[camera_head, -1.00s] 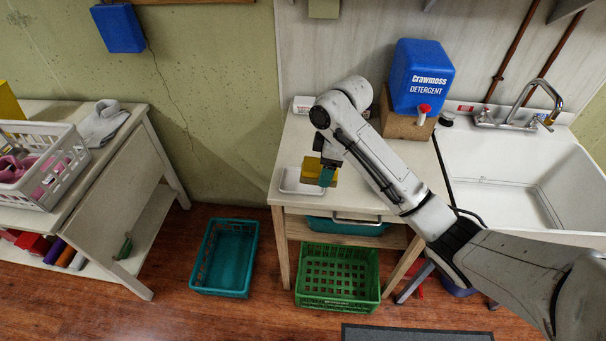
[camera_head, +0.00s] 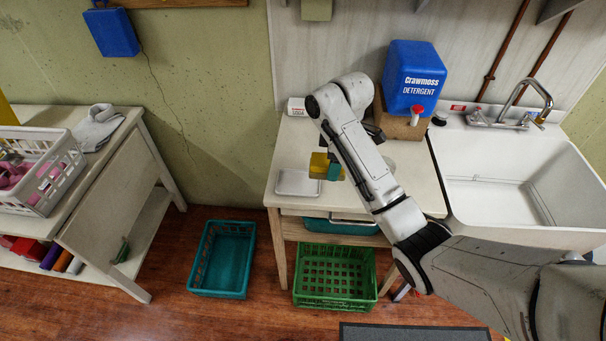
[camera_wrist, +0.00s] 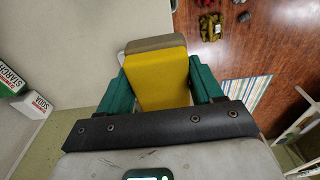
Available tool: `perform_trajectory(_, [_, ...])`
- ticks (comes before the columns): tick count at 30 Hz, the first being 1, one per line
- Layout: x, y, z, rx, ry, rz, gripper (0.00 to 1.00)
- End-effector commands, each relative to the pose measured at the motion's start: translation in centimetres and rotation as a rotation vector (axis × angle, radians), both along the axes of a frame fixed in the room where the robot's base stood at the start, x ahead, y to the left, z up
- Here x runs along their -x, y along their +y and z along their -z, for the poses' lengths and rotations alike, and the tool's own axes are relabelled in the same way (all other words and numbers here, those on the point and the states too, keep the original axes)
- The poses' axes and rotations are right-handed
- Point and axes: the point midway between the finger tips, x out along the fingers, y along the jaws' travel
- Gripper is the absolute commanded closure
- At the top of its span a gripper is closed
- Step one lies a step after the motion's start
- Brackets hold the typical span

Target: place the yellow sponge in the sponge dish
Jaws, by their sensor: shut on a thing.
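The yellow sponge (camera_head: 319,164) is in my gripper (camera_head: 330,168), over the left part of the counter. In the wrist view the sponge (camera_wrist: 162,82) sits between the two teal fingers of my gripper (camera_wrist: 160,76), which touch its sides. Its far end is greyish. A shallow white dish (camera_head: 297,183), seemingly the sponge dish, lies empty near the counter's front left corner. The sponge shows just behind and to the right of this dish. The exact height of the sponge is hard to tell. My arm hides part of the counter to the right.
A blue detergent container (camera_head: 413,78) stands at the back of the counter (camera_head: 283,153), left of the white sink (camera_head: 510,180). A small white box (camera_head: 297,107) stands at the back left. A green crate (camera_head: 335,277) and teal basket (camera_head: 222,258) are on the floor.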

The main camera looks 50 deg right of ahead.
Motion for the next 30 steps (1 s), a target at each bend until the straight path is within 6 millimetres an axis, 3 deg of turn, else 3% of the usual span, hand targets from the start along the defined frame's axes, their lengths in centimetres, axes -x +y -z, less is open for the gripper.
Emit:
perform_trajectory(11, [-4.4, 0.7, 2.8, 0.000, 0.001, -0.003, 0.69])
perform_trajectory(15, [-6.4, 1.0, 5.1, -0.001, 0.005, -0.003, 0.69])
perform_trajectory(19, [-7.8, 1.1, 6.0, -0.001, 0.006, -0.001, 0.69])
perform_trajectory(30, [-9.4, 1.4, 8.8, -0.001, 0.006, 0.000, 0.69])
